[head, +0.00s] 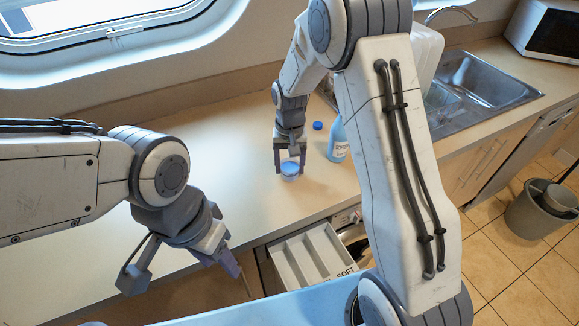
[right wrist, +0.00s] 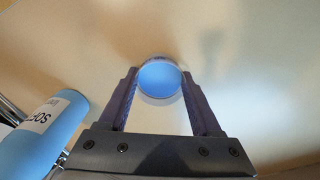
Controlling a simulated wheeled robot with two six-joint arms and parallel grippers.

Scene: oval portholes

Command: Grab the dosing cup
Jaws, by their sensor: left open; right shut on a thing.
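The dosing cup (head: 289,171) is a small clear cup with blue inside, on the counter in the head view. In the right wrist view the cup (right wrist: 160,82) sits between the fingertips, seen from above. My right gripper (head: 290,168) points down with its fingers around the cup, shut on it; it also shows in the right wrist view (right wrist: 162,92). I cannot tell whether the cup's base touches the counter. My left gripper (head: 190,277) is open and empty at the counter's front edge, far from the cup.
A light-blue labelled bottle (head: 338,142) stands right beside the right gripper; it shows in the right wrist view (right wrist: 42,135). A blue cap (head: 318,126) lies behind it. A sink (head: 470,90) is at the right. An open drawer (head: 309,258) juts out below. The left counter is clear.

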